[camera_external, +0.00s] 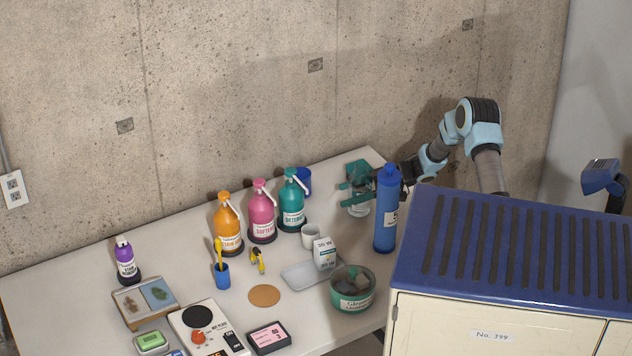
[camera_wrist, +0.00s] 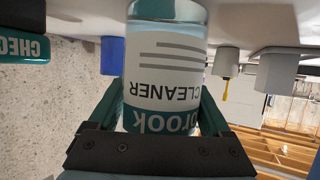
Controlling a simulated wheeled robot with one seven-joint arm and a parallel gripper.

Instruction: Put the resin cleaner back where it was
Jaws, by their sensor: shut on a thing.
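The resin cleaner (camera_wrist: 165,72) is a clear bottle with a white and teal label reading "CLEANER", upside down in the wrist view. My gripper (camera_wrist: 163,112) has its teal fingers on both sides of the bottle and is shut on it. In the external view my gripper (camera_external: 352,188) reaches in from the right at the table's back right. The lower part of the cleaner (camera_external: 358,209) shows beneath the fingers there; the rest is partly hidden. I cannot tell whether its base touches the table.
A tall blue cylinder (camera_external: 386,215) stands just in front of my gripper. Teal (camera_external: 291,208), pink (camera_external: 262,217) and orange (camera_external: 228,228) bottles stand to the left. A blue cup (camera_external: 305,180) is near the wall. A green bowl (camera_external: 352,290) and white tray (camera_external: 298,276) lie in front.

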